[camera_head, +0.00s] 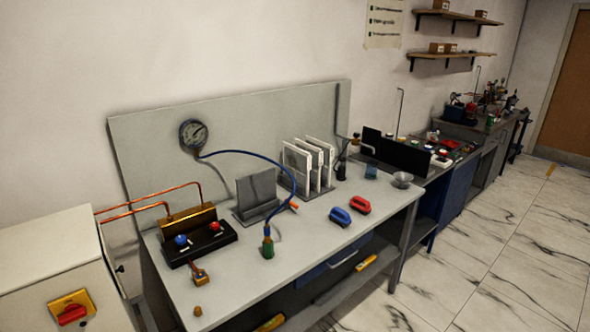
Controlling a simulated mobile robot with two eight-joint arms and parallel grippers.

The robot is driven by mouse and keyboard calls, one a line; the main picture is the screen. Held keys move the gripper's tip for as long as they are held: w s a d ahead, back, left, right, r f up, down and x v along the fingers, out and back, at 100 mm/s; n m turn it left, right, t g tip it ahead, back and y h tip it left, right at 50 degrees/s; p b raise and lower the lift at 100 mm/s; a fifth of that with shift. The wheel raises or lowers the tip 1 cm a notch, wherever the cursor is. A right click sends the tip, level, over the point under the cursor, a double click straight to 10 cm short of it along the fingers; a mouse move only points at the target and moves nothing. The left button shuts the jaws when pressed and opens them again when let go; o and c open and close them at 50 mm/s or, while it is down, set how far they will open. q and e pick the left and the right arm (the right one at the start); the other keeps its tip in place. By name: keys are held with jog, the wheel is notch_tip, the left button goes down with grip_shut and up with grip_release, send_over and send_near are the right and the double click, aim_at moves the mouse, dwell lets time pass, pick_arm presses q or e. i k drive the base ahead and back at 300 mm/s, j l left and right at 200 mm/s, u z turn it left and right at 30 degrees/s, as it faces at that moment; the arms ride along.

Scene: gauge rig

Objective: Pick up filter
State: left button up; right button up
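Several flat white-framed panels (297,168), which look like filters, stand upright side by side in a dark rack (290,186) on the grey workbench (335,245). Their lower edges are partly hidden by the rack. To their left a grey stand (257,192) with an upright plate sits on the bench. Neither of my grippers is in view, and nothing touches the panels.
A pressure gauge (193,134) on the back panel has a blue hose (262,158) running to a green fitting (268,246). A valve block (197,240) with blue and red knobs stands left. Blue (340,216) and red (360,205) handled tools lie right.

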aim_at(297, 161)
jog(key=i+l+u, duration=0.1)
jog(key=i+l, duration=0.2)
jog(key=i+l+u, duration=0.1)
jog(key=i+l, duration=0.25)
jog(key=i+l+u, duration=0.15)
jog(key=i+l, duration=0.2)
jog(key=i+l+u, duration=0.1)
jog(key=i+l, duration=0.2)
jog(key=i+l+u, duration=0.1)
jog(key=i+l, duration=0.15)
jog(key=l, duration=0.3)
jog(key=i+l+u, duration=0.1)
jog(key=i+l, duration=0.2)
jog(key=i+l+u, duration=0.15)
jog(key=l, duration=0.45)
jog(key=i, duration=0.05)
